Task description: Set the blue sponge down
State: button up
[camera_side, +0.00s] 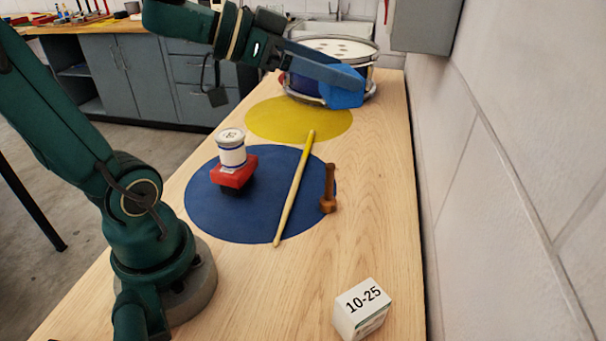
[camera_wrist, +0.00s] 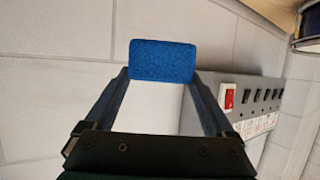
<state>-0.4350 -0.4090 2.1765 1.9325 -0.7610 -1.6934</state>
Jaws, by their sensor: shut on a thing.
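The blue sponge (camera_side: 343,90) is between the fingers of my gripper (camera_side: 342,78), at the far end of the bench. It overlaps the front right of the drum (camera_side: 305,85) in the side view; I cannot tell whether they touch. In the wrist view the sponge (camera_wrist: 162,60) is a blue block squeezed between the tips of my gripper (camera_wrist: 163,76). Its underside is hidden, and its height above the bench is hard to judge.
A "10-25" box (camera_side: 362,309) stands nearest. A wall borders the right.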

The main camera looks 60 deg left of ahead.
jog(key=shift+a, duration=0.1)
jog(key=d+f+n, duration=0.1)
jog(key=d+f, duration=0.3)
jog(key=d, duration=0.7)
jog(key=w+a+f+n+g+y, duration=0.1)
jog(key=w+a+n+g+y, duration=0.15)
jog(key=a+n+y, duration=0.7)
jog(key=w+a+f+n+g+y, duration=0.15)
jog(key=a+n+g+y, duration=0.4)
jog(key=a, duration=0.75)
jog(key=s+a+f+n+g+y, duration=0.1)
jog(key=s+a+f+n+g, duration=0.45)
jog(key=a, duration=0.35)
jog(key=s+a+f+n+g+y, duration=0.1)
jog(key=s+a+f+n+g, duration=0.45)
jog(key=a, duration=0.35)
jog(key=shift+t, duration=0.5)
jog(key=shift+a+f, duration=0.15)
jog(key=shift+f, duration=2.6)
jog(key=shift+f+m, duration=0.3)
jog(key=shift+f, duration=0.15)
